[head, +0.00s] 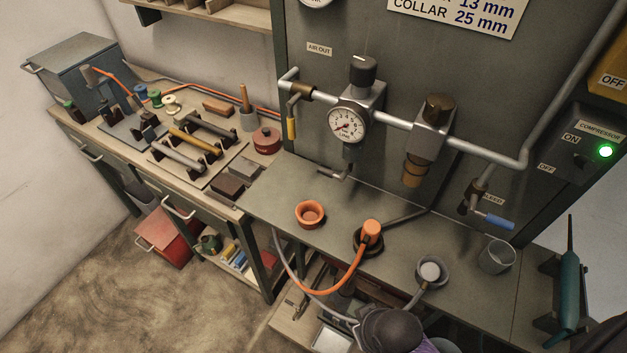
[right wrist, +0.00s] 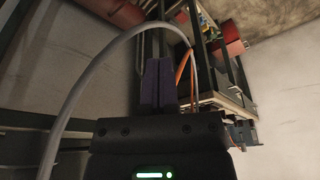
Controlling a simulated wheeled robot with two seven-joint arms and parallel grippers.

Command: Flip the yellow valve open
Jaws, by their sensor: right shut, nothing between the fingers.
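The yellow valve handle (head: 291,128) hangs down from the brass fitting at the left end of the grey pipe, under the AIR OUT label in the head view. It points down, across the run of the pipe. My right gripper (right wrist: 158,86) shows in the right wrist view with its two purple fingers together and nothing between them. It is well away from the yellow handle, which that view does not show. A black, rounded part of my own arm with a purple edge shows at the bottom of the head view. My left gripper is not in view.
A pressure gauge (head: 347,125) and regulator sit right of the valve. A blue-handled valve (head: 493,220) hangs further right. An orange hose (head: 325,288) and a grey hose loop low in front; a pale hose (right wrist: 85,65) arches beside my right gripper. Orange cup (head: 310,213) stands on the bench.

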